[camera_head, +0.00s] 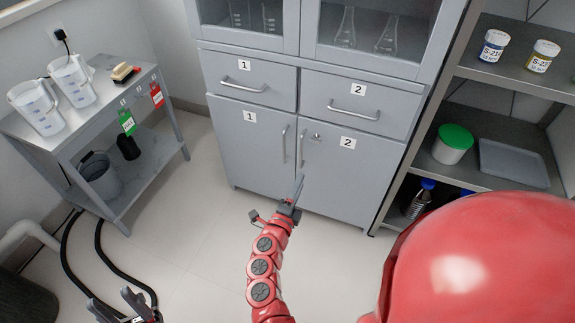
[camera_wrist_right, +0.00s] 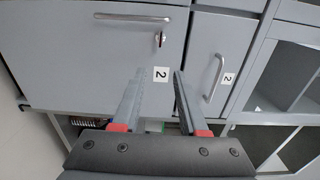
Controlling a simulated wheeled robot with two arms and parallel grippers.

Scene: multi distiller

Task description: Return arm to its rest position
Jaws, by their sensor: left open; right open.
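My right gripper (camera_head: 277,198) is in front of the lower doors of the grey cabinet (camera_head: 258,150), at the end of my red arm. In the right wrist view its two grey fingers (camera_wrist_right: 159,100) are apart with nothing between them. They point toward the cabinet's door 2 (camera_wrist_right: 95,60) and drawer 2 (camera_wrist_right: 222,60). My left gripper (camera_head: 113,300) is at the bottom left edge of the head view, low over the floor, with its fingers apart. It is partly cut off by the frame. A large red part of my body fills the lower right.
A grey side table (camera_head: 75,125) at the left holds two clear jugs (camera_head: 72,80). Black hoses (camera_head: 100,262) run on the floor. A shelf unit (camera_head: 480,175) at the right holds a green-lidded tub (camera_head: 453,143). A key (camera_wrist_right: 160,39) sits in door 2.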

